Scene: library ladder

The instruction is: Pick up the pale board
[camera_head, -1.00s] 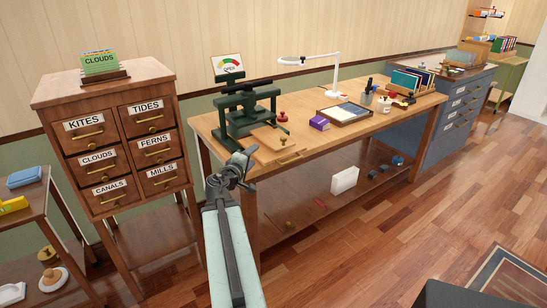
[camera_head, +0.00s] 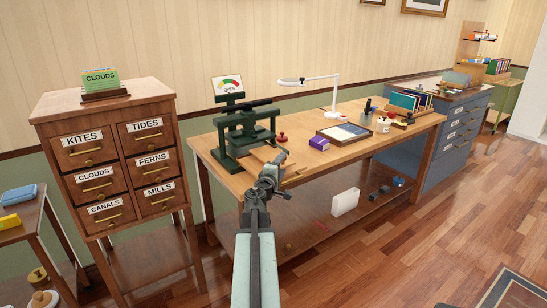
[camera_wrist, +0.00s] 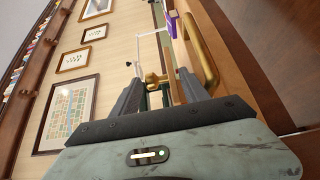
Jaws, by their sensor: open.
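The pale board (camera_head: 262,153) lies on the workbench (camera_head: 215,160), in front of the dark green press (camera_head: 245,130). My arm and gripper cover part of the board in the head view. My gripper (camera_head: 271,170) is at the front edge of the bench, close to the board. In the wrist view my gripper (camera_wrist: 158,88) is open, with a brass knob (camera_wrist: 152,78) showing beyond and between its fingers. Whether the fingers touch anything cannot be told. Nothing is seen held.
A brass handle (camera_wrist: 198,48) sits on the bench front beside my right finger in the wrist view. A purple box (camera_head: 319,143), a tray (camera_head: 343,134) and a lamp (camera_head: 334,95) stand to the right. A label-drawer cabinet (camera_head: 108,165) stands left. Floor is clear at right.

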